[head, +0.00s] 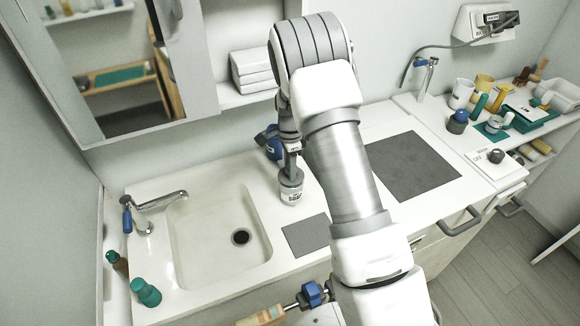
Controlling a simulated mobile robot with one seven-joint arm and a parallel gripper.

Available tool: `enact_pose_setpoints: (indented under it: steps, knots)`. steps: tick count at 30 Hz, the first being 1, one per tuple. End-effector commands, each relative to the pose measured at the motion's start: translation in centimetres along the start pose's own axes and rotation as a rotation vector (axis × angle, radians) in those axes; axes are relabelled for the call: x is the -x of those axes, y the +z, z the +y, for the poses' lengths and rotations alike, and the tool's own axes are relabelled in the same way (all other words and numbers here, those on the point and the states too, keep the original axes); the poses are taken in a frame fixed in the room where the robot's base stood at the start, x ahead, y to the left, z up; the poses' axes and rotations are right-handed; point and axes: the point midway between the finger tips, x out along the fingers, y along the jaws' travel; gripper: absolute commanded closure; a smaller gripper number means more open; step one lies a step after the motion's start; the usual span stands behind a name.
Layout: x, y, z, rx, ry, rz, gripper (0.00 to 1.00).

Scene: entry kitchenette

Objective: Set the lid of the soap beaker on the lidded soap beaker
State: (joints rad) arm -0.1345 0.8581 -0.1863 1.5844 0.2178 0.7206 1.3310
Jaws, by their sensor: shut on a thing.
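The white soap beaker (291,194), marked with dark lettering, stands upright on the counter just right of the sink. My gripper (292,154) points down directly above it. It is shut on the grey lid (291,174), which is at the beaker's mouth. From this view I cannot tell whether the lid rests on the rim or hovers slightly above it. The fingertips are small here and partly merge with the lid.
The sink (215,238) and its tap (155,200) are to the left. A blue object (269,142) stands close behind my gripper. A small grey mat (306,235) lies in front of the beaker.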

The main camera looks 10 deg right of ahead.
Motion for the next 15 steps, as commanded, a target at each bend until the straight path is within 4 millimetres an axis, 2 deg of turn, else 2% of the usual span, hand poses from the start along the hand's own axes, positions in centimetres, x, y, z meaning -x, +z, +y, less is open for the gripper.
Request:
enact_pose_setpoints:
  steps: [15]
  knots:
    - [-1.13,0.00,-0.01,0.000,0.000,0.000,1.00]
